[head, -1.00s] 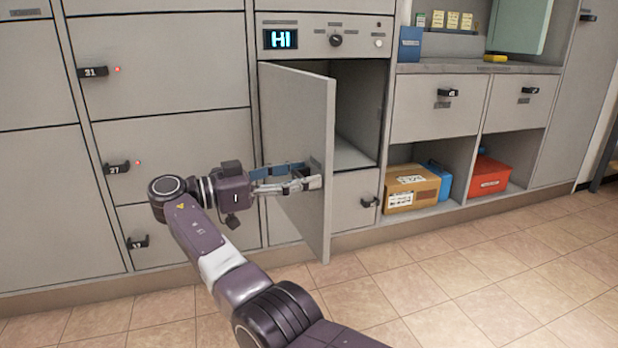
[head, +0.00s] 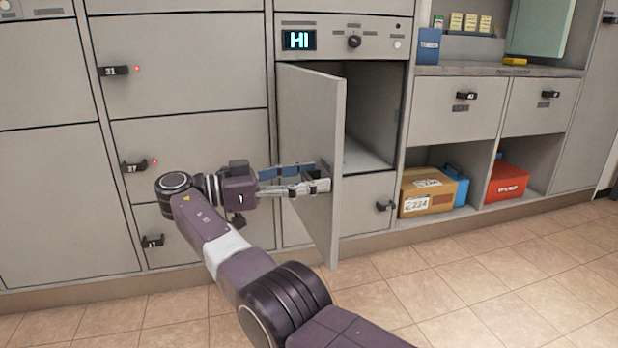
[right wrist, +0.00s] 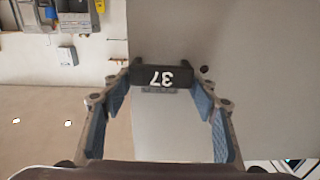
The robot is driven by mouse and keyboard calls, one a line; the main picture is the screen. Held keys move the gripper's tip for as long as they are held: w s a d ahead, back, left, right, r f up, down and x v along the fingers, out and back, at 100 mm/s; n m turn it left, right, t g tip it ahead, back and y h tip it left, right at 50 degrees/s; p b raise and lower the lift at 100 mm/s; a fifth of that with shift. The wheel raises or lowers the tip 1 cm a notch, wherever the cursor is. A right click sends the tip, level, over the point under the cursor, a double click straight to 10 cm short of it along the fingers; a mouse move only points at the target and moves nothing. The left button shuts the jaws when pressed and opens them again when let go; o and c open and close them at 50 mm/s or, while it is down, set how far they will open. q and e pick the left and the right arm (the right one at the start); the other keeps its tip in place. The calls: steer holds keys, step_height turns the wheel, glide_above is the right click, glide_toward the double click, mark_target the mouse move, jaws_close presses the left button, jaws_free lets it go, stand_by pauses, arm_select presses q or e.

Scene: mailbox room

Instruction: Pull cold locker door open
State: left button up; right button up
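The cold locker door (head: 312,115) stands swung outward below the HI display (head: 299,40), its outer face towards my right arm. The locker opening (head: 375,115) shows a grey interior. My right gripper (head: 322,178) is at the lower part of the door's outer face, near its free edge. In the right wrist view my gripper (right wrist: 165,95) has its blue-padded fingers spread wide. A dark handle (right wrist: 163,76) marked 37, upside down, lies between the fingertips, with a gap on each side. My left gripper is out of view.
Closed lockers with dark handles (head: 115,71) fill the left wall. Below the opening is a small closed door with a handle (head: 385,206). On the right, a cardboard box (head: 428,190) and a red box (head: 507,182) sit in lower cubbies. The tiled floor (head: 480,270) in front is clear.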

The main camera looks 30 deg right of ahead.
mark_target(326, 128)
steer(key=o, duration=0.3)
steer(key=shift+r, duration=0.1)
step_height(326, 128, up, 10)
steer(key=shift+f, duration=0.1)
stand_by(0.8)
